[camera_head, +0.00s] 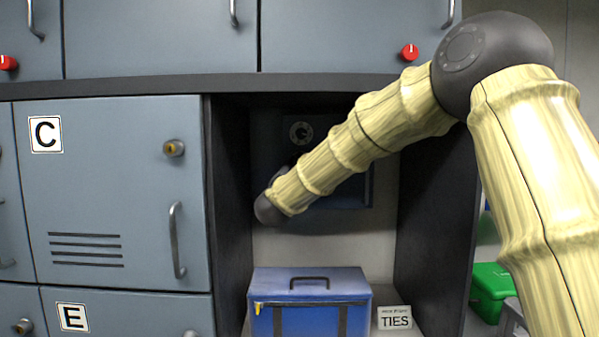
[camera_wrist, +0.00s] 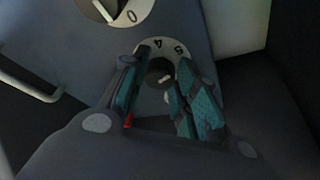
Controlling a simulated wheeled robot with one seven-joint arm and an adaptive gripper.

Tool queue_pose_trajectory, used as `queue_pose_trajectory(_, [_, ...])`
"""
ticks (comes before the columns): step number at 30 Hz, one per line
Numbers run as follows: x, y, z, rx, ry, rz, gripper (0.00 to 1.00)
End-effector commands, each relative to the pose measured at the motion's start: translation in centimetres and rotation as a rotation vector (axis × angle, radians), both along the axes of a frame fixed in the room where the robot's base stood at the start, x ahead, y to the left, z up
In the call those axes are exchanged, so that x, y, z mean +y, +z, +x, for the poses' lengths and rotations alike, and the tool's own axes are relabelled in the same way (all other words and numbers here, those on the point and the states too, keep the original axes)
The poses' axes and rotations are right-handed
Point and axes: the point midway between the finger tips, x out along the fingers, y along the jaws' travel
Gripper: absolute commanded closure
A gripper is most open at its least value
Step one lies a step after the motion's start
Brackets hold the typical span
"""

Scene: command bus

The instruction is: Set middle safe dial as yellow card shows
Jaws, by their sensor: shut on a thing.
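The dark blue safe (camera_head: 268,140) sits in the shadowed recess, partly hidden behind my arm. Another dial (camera_wrist: 120,12) with a 0 is at the upper left. The head view hides my gripper behind the arm. No yellow card is visible.
A pale handle (camera_wrist: 30,88) shows at the left of the wrist view. Below the safe are a blue box (camera_head: 311,290) and a TIES sign (camera_head: 394,317). Locker C (camera_head: 110,200) borders the recess at left; a dark panel (camera_head: 432,230) borders it at right.

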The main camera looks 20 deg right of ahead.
Motion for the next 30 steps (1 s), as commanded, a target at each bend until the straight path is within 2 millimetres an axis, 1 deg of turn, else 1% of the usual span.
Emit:
queue_pose_trajectory(11, [-0.05, -0.02, -0.01, -0.001, -0.001, 0.005, 0.95])
queue_pose_trajectory(12, [-0.05, -0.02, -0.01, -0.001, -0.001, 0.005, 0.69])
queue_pose_trajectory(14, [-0.05, -0.03, -0.01, -0.001, -0.001, 0.005, 0.58])
queue_pose_trajectory(15, [-0.05, -0.02, -0.01, -0.001, -0.001, 0.005, 0.51])
queue_pose_trajectory(16, [-0.05, -0.02, -0.01, -0.001, 0.000, 0.004, 0.49])
queue_pose_trajectory(26, [0.04, -0.04, -0.09, -0.001, 0.000, 0.004, 0.49])
queue_pose_trajectory(30, [0.58, -0.30, -0.92, -0.001, 0.000, 0.004, 0.49])
